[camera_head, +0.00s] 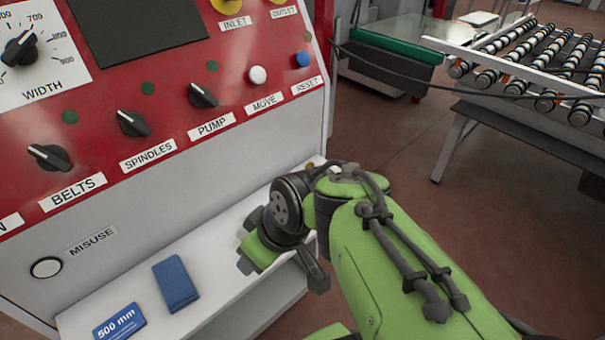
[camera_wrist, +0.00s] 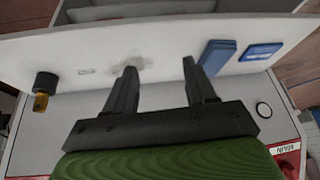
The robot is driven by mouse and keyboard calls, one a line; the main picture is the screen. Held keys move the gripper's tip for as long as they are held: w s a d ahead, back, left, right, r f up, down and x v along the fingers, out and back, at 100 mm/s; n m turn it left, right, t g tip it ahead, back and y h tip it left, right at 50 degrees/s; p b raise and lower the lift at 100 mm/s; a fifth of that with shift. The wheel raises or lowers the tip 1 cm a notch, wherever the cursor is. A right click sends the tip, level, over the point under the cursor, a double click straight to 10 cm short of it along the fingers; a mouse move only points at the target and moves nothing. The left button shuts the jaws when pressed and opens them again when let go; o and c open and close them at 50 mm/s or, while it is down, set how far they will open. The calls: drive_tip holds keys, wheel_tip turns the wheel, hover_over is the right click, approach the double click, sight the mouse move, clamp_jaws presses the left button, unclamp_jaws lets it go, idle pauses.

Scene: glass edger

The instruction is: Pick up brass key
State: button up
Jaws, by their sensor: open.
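A small brass-yellow piece (camera_wrist: 40,102) shows at the left of the wrist view, against a short black cylinder (camera_wrist: 46,82). It may be the brass key, but it is too small to tell its shape. In the head view a tiny brass-coloured spot (camera_head: 310,165) shows at the far end of the white shelf (camera_head: 225,240), mostly hidden behind my arm. My gripper (camera_head: 284,268) is over the shelf, open and empty. In the wrist view my gripper (camera_wrist: 158,66) is to the right of the brass piece, clear of it.
A blue box (camera_head: 176,283) and a blue "500 mm" block (camera_head: 119,322) lie on the shelf. The red control panel (camera_head: 120,95) with protruding knobs rises above it. A roller conveyor (camera_head: 530,75) stands at the right. Brown floor (camera_head: 480,220) is open between.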

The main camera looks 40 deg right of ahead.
drive_tip(key=w+d+f+t+y, duration=0.1)
drive_tip(key=w+d+y, duration=0.15)
drive_tip(key=d, duration=0.25)
drive_tip(key=m+t+h+p, duration=0.15)
drive_tip(key=t+h, duration=0.25)
drive_tip(key=t, duration=0.5)
approach(312, 165)
drive_tip(key=shift+y, duration=0.25)
drive_tip(key=p+x, duration=0.1)
drive_tip(key=x, duration=1.1)
drive_tip(key=shift+w+d+p, duration=0.1)
drive_tip(key=shift+w+p, duration=0.2)
drive_tip(key=shift+p, duration=0.05)
drive_tip(key=shift+s, duration=0.15)
clamp_jaws()
